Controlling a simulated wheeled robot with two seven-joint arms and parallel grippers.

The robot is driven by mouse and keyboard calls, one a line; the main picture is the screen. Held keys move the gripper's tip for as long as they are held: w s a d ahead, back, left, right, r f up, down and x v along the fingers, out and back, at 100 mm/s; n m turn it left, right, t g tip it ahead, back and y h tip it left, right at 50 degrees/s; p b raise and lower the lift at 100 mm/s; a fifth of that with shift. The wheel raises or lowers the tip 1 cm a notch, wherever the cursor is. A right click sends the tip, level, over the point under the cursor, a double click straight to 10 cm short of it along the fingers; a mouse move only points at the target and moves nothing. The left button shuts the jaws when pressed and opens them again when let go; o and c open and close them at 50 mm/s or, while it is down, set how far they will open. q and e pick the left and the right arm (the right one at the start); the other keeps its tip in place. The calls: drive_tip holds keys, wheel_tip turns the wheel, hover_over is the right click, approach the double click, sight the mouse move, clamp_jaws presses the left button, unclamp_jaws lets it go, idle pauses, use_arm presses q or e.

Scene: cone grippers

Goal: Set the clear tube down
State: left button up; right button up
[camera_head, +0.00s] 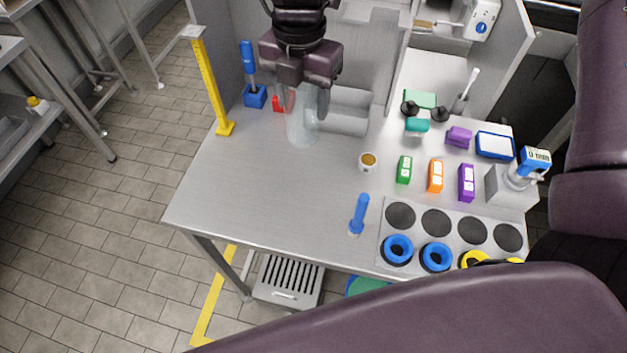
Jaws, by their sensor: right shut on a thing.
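The clear tube (302,128) is a see-through upright cylinder near the back left of the steel table (270,185). My right gripper (302,92) comes down from above and is shut on the tube's upper part. The gripper body hides the tube's top. The tube's lower end is at or very close to the table top; I cannot tell if it touches. My left gripper is not in view.
A grey trough-like holder (345,112) stands just right of the tube. A blue-handled tool (250,75) and a red item (278,104) are behind left. The table's front left is clear.

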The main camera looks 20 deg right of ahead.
wheel_tip(320, 180, down, 19)
drive_tip(key=shift+r+p, duration=0.2)
drive_tip(key=shift+p, duration=0.65)
drive_tip(key=shift+w+f, duration=0.1)
drive_tip(key=shift+f, duration=0.2)
drive_tip(key=shift+f, duration=0.15)
drive_tip(key=o, duration=1)
